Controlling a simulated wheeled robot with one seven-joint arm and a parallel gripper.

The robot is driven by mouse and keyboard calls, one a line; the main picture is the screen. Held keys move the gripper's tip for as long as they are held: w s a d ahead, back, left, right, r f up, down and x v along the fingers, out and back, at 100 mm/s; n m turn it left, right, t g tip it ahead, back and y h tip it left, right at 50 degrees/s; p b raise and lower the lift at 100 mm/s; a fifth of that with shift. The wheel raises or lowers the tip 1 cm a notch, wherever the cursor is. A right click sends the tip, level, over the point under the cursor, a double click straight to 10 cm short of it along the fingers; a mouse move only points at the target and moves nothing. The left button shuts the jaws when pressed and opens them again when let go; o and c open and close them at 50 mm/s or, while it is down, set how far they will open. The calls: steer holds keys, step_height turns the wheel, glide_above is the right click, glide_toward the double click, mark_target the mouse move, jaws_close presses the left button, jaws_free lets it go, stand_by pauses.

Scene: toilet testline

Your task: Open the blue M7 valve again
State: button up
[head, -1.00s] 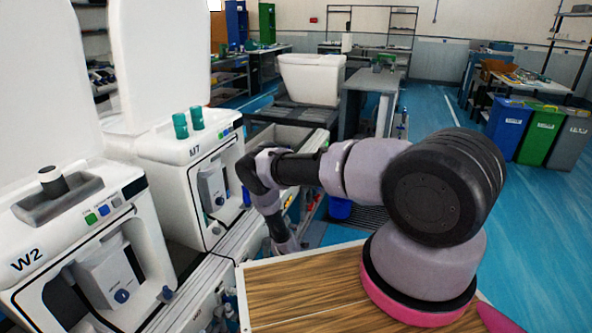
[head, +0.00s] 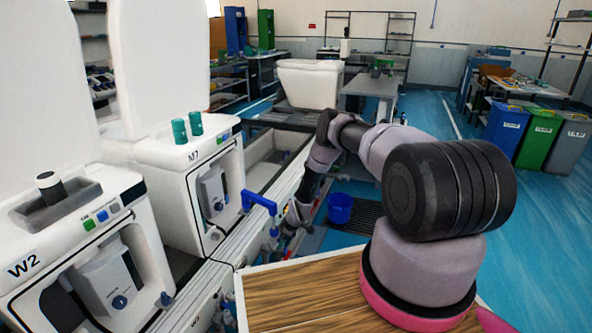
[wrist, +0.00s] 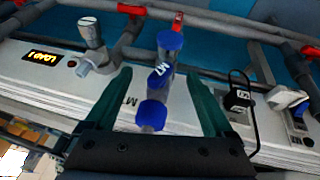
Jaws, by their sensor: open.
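The blue valve handle (head: 260,201) stands on the pipe rail right of the M7 unit, bent like an L in the head view. In the wrist view a grey fitting with several blue parts, one with white lettering (wrist: 160,76), lies between my fingers. It looks like the blue M7 valve seen close up. My gripper (wrist: 158,80) is open, with a dark green finger on each side of it and gaps visible. In the head view my gripper (head: 297,218) is low, just right of the blue handle; its fingertips are hard to make out.
The M7 unit (head: 185,160) and W2 unit (head: 75,220) stand at left. Red-handled pipes (wrist: 130,10) run behind the fitting, with a white-topped valve (wrist: 90,32) and a black-looped fitting (wrist: 238,98) beside it. A blue bucket (head: 340,208) stands on the floor at right.

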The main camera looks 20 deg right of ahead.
steer(key=shift+w+d+g+y, duration=0.15)
steer(key=shift+w+g+y, duration=0.05)
steer(key=shift+g+y, duration=0.55)
steer(key=d+r+m+h, duration=0.1)
steer(key=d+r, duration=0.1)
steer(key=r, duration=1.4)
steer(key=d+r+m, duration=0.1)
steer(key=d+r, duration=0.2)
steer(key=r, duration=1.4)
steer(key=shift+w+d+r+m+h, duration=0.15)
steer(key=shift+w+d+m+h, duration=0.1)
steer(key=shift+m+h, duration=0.1)
